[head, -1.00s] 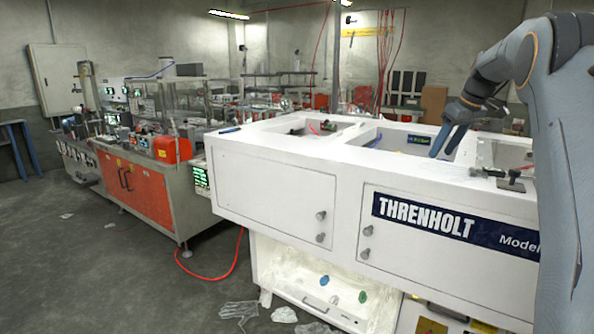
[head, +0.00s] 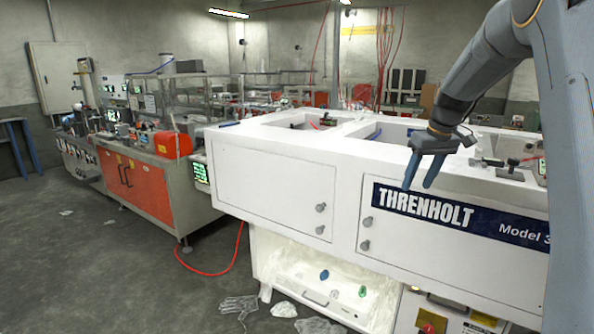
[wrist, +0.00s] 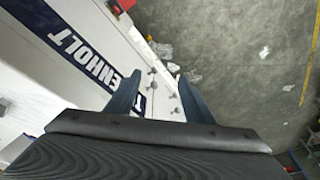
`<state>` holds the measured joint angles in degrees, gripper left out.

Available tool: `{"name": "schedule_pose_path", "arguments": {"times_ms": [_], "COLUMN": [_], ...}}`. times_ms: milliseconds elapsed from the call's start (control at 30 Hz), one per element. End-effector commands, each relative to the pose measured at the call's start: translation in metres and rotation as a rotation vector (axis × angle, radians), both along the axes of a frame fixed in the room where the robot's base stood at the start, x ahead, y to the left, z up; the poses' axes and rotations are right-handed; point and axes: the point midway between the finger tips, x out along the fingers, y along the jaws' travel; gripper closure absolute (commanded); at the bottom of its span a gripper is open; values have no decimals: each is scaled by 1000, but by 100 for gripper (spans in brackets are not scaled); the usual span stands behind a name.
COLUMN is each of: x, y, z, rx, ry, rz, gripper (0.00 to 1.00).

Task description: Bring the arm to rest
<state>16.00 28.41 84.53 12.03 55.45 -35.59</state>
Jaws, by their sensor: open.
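My gripper (head: 421,172) is open and empty. In the head view its two blue-grey fingers point down in front of the white machine's top front edge, above the THRENHOLT label (head: 425,211). My arm is bent, coming down from the upper right. In the wrist view the spread fingers (wrist: 160,98) show with nothing between them but the machine's front and the grey floor beyond. The white machine (head: 275,187) fills the middle and right of the head view.
An open lower bay (head: 300,262) holds small blue and green items. Clear gloves (head: 240,304) lie on the floor near a red hose (head: 215,274). An orange-doored machine (head: 140,188) stands at the left. The floor at left front is mostly free.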

Motion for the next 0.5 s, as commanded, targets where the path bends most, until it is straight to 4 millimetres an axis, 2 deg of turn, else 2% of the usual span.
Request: {"name": "schedule_pose_path", "arguments": {"times_ms": [33, 200, 267, 500], "x": [-16, -83, -109, -228], "y": [18, 66, 81, 129], "z": [-19, -75, -95, -170], "rx": [-1, -19, -25, -52], "ry": [19, 71, 87, 138], "rz": [-15, -89, -111, -189], "gripper": [52, 52, 52, 52]}}
